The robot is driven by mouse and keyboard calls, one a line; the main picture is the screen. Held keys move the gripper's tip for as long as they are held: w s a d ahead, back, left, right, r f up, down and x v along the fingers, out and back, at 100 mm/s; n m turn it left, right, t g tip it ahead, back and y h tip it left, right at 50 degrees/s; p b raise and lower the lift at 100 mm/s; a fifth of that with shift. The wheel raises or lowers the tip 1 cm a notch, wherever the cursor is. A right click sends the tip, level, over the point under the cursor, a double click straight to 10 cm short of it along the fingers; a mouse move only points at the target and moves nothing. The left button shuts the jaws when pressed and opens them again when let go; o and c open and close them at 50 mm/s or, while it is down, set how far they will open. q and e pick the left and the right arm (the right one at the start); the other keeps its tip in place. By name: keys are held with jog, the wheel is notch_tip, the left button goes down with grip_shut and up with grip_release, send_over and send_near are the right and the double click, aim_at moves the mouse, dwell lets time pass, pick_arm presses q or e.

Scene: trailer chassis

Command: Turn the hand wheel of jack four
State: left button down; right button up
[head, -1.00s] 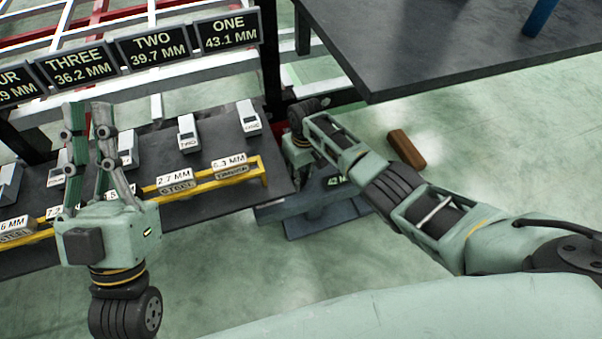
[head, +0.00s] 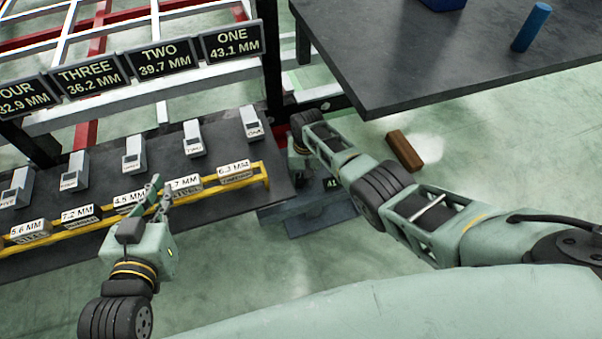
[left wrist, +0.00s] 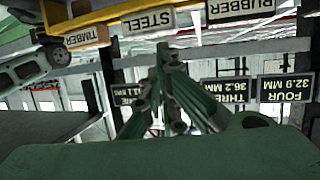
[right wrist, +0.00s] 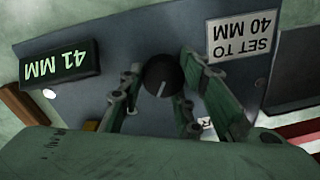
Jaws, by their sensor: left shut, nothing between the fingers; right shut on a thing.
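My right gripper (right wrist: 160,88) is shut on a black round knob (right wrist: 162,72) with a white pointer line, on a grey panel. Beside the knob are a green readout (right wrist: 60,62) reading 41 MM and a white label (right wrist: 243,36) reading SET TO 40 MM. In the head view my right arm hides the knob. The sign for jack four (head: 25,97) reads 32.9 MM; it also shows upside down in the left wrist view (left wrist: 286,88). My left gripper (head: 156,188) is shut and empty at the yellow rail. No hand wheel labelled four is clearly visible.
The yellow rail (head: 212,188) carries labelled blocks, including timber (head: 236,173); grey gauges such as the leftmost (head: 16,188) stand behind it. A dark table (head: 440,60) bearing a blue cylinder (head: 531,27) is at upper right. A brown block (head: 404,150) lies on open floor.

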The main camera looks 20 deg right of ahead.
aim_at(305, 180)
jog(key=m, duration=0.2)
jog(key=m+p, duration=0.1)
jog(key=shift+s+d, duration=0.25)
pick_arm(q)
jog(key=s+a+f+g+y, duration=0.1)
jog(key=s+a+f+g, duration=0.1)
jog(key=s+f+g, duration=0.2)
jog(key=shift+s+a+f+g, duration=0.3)
jog(key=shift+s+f, duration=0.5)
jog(key=shift+f, duration=0.8)
pick_arm(e)
jog(key=shift+s+f+m, duration=0.1)
jog(key=shift+f+m, duration=0.05)
jog(key=shift+m, duration=0.15)
pick_arm(q)
jog(key=shift+d, duration=0.1)
pick_arm(e)
jog(key=o, duration=1)
pick_arm(q)
jog(key=shift+d, duration=0.1)
pick_arm(e)
jog(key=shift+o, duration=0.4)
jog(key=shift+a, duration=0.15)
jog(key=shift+w+r, duration=0.2)
jog(key=shift+r, duration=0.55)
notch_tip(305, 180, up, 11)
jog(key=shift+s+d+f, duration=0.2)
jog(key=shift+s+d, duration=0.1)
jog(key=shift+c, duration=0.2)
